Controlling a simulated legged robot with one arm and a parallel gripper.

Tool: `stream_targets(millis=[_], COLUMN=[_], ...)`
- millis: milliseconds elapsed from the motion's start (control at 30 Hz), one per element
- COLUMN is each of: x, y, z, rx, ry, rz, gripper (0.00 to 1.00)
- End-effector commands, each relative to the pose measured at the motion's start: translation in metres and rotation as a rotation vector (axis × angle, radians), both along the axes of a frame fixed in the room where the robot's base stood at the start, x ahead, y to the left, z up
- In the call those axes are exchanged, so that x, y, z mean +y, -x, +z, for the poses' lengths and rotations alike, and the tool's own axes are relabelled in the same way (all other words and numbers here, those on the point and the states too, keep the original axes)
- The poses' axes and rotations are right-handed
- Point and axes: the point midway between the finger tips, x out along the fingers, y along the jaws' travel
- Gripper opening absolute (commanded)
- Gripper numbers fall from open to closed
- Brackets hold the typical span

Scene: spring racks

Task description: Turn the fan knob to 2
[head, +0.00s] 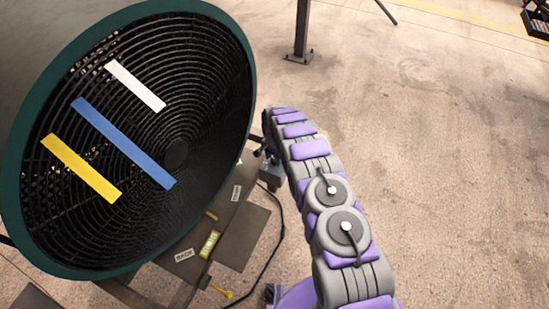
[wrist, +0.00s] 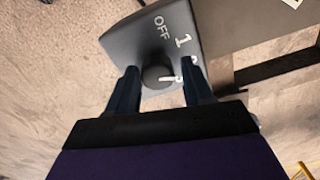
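The dark control box (wrist: 130,40) fills the upper middle of the wrist view, with OFF, 1 and a partly hidden further mark printed on its face. The round dark fan knob (wrist: 153,75) sits low on that face, with a white line on it pointing right. My gripper (wrist: 160,82) is open, one finger left of the knob and one right, with small gaps visible. The right finger partly covers the markings. In the head view the fan (head: 175,152) has a black grille, a teal rim and yellow, blue and pale strips; the box (head: 271,174) is small beside it, near my arm's end.
Dark base plates (head: 243,232) with small labels lie below the fan, and a black cable (head: 277,245) runs along the floor. A dark post (head: 301,30) stands at the back. The concrete floor to the right is mostly clear.

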Motion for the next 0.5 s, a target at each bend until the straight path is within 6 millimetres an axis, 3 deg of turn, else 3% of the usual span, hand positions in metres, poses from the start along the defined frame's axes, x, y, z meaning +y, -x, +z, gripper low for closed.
stream_targets(millis=[133, 500], x=[-0.0008, -0.002], y=[0.0005, 0.0009], z=[-0.0005, 0.0075], rx=[0.001, 0.004], ry=[0.0, 0.0], rz=[-0.001, -0.002], gripper=[0.65, 0.65])
